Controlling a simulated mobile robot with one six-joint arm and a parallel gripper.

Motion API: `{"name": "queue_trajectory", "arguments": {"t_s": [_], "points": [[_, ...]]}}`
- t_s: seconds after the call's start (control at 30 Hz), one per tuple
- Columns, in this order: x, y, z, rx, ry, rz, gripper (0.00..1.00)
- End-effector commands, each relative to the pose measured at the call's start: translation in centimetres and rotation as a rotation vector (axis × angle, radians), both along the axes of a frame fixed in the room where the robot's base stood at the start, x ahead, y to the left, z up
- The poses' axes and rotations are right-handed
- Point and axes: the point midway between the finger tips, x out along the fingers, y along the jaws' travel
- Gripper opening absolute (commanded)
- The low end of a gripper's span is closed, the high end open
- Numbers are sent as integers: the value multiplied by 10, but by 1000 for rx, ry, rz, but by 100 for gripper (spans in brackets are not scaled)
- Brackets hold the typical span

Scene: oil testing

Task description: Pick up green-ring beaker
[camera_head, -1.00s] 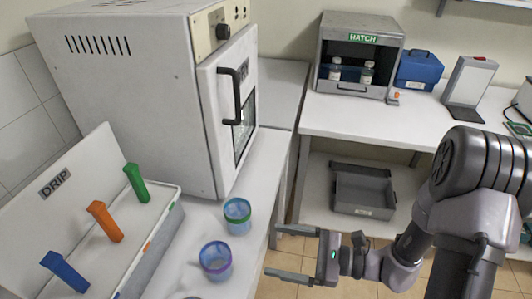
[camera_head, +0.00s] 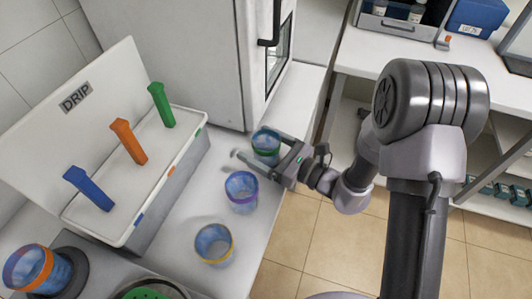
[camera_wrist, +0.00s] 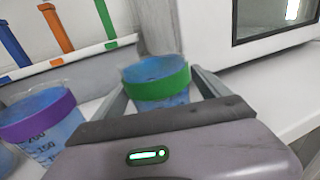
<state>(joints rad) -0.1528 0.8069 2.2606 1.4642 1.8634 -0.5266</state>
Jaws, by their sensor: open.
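The green-ring beaker (camera_head: 266,145), a clear cup with blue contents, stands on the white counter in front of the oven. In the wrist view the beaker (camera_wrist: 157,82) stands upright between my two fingers, its green band facing me. My gripper (camera_head: 258,150) is open, with one finger on each side of the beaker. In the wrist view my gripper (camera_wrist: 160,95) has its fingers running along both sides of the cup; whether they touch it I cannot tell.
A purple-ring beaker (camera_head: 241,190) stands close by, also in the wrist view (camera_wrist: 42,122). A yellow-ring beaker (camera_head: 214,244) is nearer, an orange-ring beaker (camera_head: 34,268) at lower left. The DRIP rack (camera_head: 150,190) with coloured handles is left. The oven (camera_head: 190,55) stands behind.

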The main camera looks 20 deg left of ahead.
Motion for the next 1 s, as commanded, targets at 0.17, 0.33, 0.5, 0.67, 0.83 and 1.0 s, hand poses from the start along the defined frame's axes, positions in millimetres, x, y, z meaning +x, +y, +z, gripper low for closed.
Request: {"name": "queue_trajectory", "arguments": {"t_s": [0.17,0.33,0.5,0.67,0.83,1.0], "points": [[1,4,1,0,0,0,86],[1,4,1,-1,0,0,66],[1,4,1,-1,0,0,33],[1,3,0,-1,0,0,17],[1,3,2,-1,0,0,17],[1,3,18,0,-1,0,17]]}}
